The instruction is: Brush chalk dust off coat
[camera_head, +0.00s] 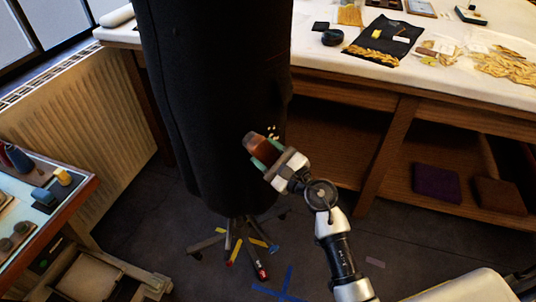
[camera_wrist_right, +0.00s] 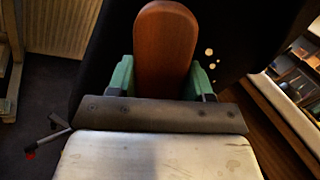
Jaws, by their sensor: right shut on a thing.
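A long dark coat (camera_head: 215,90) hangs upright on a stand in the middle of the head view. Small white chalk spots (camera_head: 273,131) show near its right lower edge, and they also show in the right wrist view (camera_wrist_right: 209,60). My right gripper (camera_head: 264,154) is shut on a brown wooden brush (camera_wrist_right: 165,45), its green fingers on both sides. In the head view the brush lies in front of the coat, just below and left of the spots. Its bristles are hidden, and I cannot tell whether it touches the cloth. My left gripper is not in view.
The stand's base (camera_head: 240,240) spreads over the dark floor under the coat. A long table with a white cloth (camera_head: 465,75) and open shelves stands behind at right. A small table (camera_head: 65,205) with bottles is at left, near a radiator (camera_head: 75,125).

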